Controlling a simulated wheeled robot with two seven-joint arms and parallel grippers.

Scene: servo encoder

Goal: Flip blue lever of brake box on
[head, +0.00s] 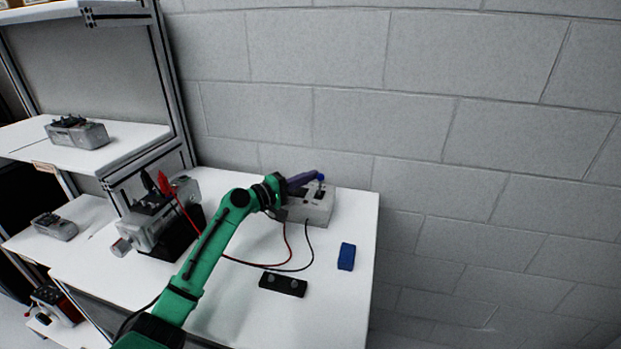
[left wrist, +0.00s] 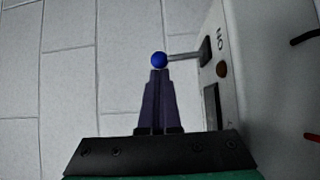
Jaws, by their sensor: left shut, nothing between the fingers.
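The brake box (head: 318,212) is a light grey box at the back right of the white table. Its lever has a blue ball knob (head: 321,177). In the left wrist view, the blue knob (left wrist: 158,60) sits on a thin grey rod that sticks out from the box face (left wrist: 226,70), beside the lettering. My left gripper (head: 314,174) is shut and empty, with its purple fingers over the box. In the left wrist view, the fingertips (left wrist: 159,73) are right at the knob; I cannot tell whether they touch it. My right gripper is not in view.
A grey motor unit (head: 155,222) with red and black clips stands left on the table. Red and black cables (head: 285,264) run from the box. A black block (head: 283,284) and a blue block (head: 346,256) lie in front. A brick wall (head: 450,120) stands behind.

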